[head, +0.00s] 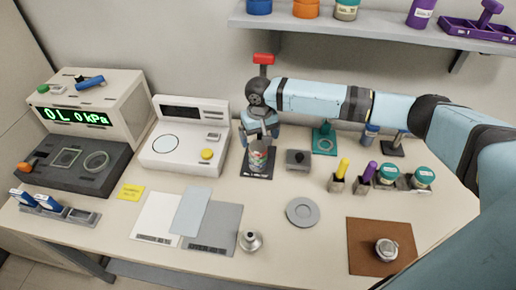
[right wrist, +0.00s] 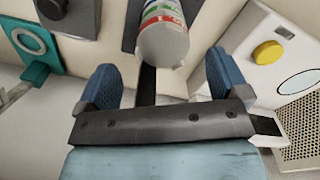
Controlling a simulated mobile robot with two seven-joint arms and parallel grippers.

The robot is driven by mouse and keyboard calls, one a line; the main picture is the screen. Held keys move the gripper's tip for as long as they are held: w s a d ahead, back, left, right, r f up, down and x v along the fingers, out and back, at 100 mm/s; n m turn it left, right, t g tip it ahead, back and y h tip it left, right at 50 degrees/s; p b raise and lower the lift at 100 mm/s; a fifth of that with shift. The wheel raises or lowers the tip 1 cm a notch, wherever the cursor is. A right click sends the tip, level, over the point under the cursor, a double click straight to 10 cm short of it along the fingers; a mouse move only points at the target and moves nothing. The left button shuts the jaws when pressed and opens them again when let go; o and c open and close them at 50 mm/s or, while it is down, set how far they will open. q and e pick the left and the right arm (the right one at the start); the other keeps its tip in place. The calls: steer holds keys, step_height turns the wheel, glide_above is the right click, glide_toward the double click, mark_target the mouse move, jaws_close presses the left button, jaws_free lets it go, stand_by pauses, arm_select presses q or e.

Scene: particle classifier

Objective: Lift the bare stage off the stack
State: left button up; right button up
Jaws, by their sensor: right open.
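The stack (head: 257,158) is a short upright column with white, red and green bands. It stands on a dark plate (head: 258,175) near the middle of the table. In the right wrist view the stack (right wrist: 163,35) has a pale grey end facing the camera, in line with the gap between my fingers. I cannot tell where one stage ends and another begins, or which is bare. My right gripper (head: 261,133) points down just above the stack. In the right wrist view its blue fingers (right wrist: 158,65) are spread and empty. My left gripper is not in view.
A white instrument (head: 183,155) stands close left of the stack, and a dark block (head: 298,159) close right. A silver cone-shaped part (head: 250,241), a grey disc (head: 302,212) and a brown mat (head: 365,234) lie in front. A shelf (head: 370,30) overhangs the back.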

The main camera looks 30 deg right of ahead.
mark_target(258, 146)
step_height(258, 146, down, 4)
steer(key=shift+w+a+f, duration=0.1)
steer(key=shift+w+a, duration=0.05)
steer(key=c, duration=1.1)
